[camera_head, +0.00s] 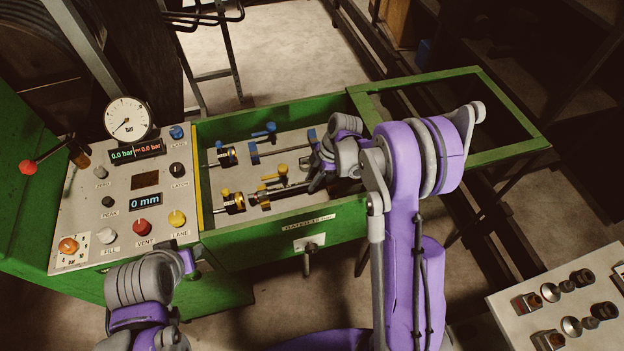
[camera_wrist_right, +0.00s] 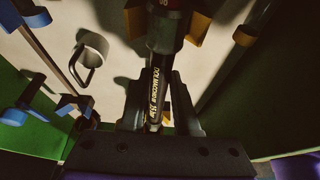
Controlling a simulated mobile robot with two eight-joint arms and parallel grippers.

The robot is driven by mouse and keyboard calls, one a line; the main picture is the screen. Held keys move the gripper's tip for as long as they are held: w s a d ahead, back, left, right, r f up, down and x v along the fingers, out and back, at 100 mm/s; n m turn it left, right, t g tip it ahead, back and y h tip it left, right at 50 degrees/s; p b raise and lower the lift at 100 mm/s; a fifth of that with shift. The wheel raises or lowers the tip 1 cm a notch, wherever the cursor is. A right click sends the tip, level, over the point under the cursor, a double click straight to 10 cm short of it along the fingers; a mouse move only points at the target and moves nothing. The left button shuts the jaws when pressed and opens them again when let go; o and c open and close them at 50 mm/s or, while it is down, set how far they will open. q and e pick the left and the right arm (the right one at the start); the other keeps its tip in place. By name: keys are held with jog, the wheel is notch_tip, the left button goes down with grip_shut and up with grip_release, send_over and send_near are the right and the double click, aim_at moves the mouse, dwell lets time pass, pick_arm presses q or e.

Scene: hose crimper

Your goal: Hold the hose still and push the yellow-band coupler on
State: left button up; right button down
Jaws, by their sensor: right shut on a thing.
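The black hose (camera_head: 290,192) lies in the near, yellow-marked lane of the green-sided crimper bench. My right gripper (camera_head: 316,180) is shut on it, and the arm partly hides the grip in the head view. In the right wrist view the hose (camera_wrist_right: 157,82), with pale lettering, runs between the two dark fingers (camera_wrist_right: 159,112). A brass and dark coupler fitting (camera_head: 232,204) sits at the left end of the near lane, beside yellow clamp parts (camera_head: 264,198). I cannot make out its band or whether hose and coupler touch.
The far lane holds a brass fitting (camera_head: 226,157) and blue clamps (camera_head: 264,132). The control panel (camera_head: 92,228) at left reads 0.0 bar and 0 mm. An open green frame (camera_head: 512,153) extends right. A table with several fittings (camera_head: 508,312) stands at lower right.

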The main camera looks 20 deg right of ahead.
dwell(0.8)
jog(key=c, duration=1.3)
grip_release()
grip_shut()
